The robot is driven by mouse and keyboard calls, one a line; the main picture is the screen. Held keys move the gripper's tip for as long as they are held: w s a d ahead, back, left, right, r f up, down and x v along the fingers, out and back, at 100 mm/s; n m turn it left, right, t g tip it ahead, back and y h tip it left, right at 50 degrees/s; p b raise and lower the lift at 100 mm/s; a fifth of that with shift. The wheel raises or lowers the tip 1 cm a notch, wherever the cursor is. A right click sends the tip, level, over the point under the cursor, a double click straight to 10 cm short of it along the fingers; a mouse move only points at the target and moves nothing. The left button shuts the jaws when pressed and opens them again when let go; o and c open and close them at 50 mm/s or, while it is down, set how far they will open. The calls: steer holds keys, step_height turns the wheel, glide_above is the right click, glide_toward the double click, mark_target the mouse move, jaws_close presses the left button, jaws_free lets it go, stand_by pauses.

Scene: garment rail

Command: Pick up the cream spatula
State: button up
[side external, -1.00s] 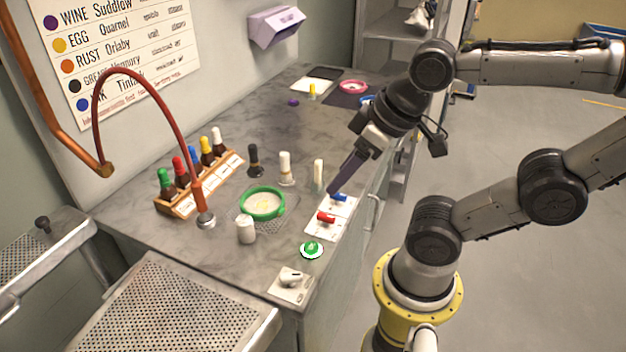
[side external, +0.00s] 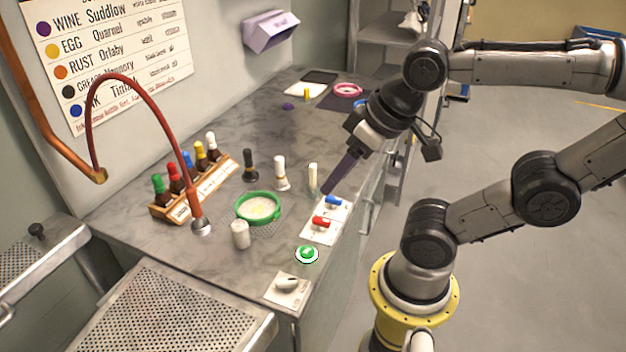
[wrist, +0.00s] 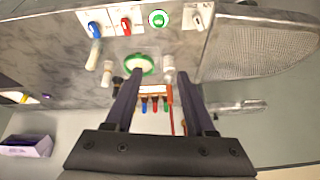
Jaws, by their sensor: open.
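The cream spatula (side external: 313,176) appears to be the upright cream-handled tool near the bench's front edge, rightmost of three standing tools. Its lower part is pale and hard to make out. In the wrist view a cream handle (wrist: 93,54) shows left of my fingers, outside the gap between them. My gripper (side external: 325,190) points down toward the bench, its purple-grey fingers close to the right of the spatula in the side view. Whether they touch cannot be told there. In the wrist view my gripper (wrist: 158,72) is open, with nothing held between the fingers.
A white-handled tool (side external: 281,172) and a black-handled tool (side external: 249,165) stand left of the spatula. A switch panel (side external: 325,222) with blue and red knobs lies in front. A green-rimmed dish (side external: 258,207), white jar (side external: 240,235) and bottle rack (side external: 190,190) are nearby.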

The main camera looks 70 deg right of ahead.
steer(key=w+d+r+m+g, duration=0.1)
steer(key=w+d+r+m, duration=0.1)
steer(key=w+r+m, duration=0.3)
steer(key=m+g, duration=0.5)
steer(key=m, duration=0.6)
glide_above(313, 175)
steer(key=w+d, duration=0.1)
step_height(313, 175, down, 8)
steer(key=f, duration=0.1)
steer(key=shift+s+d+f, duration=0.1)
steer(key=shift+d, duration=0.05)
step_height(313, 175, down, 13)
steer(key=shift+s+f, duration=0.1)
steer(key=shift+s, duration=0.05)
jaws_close()
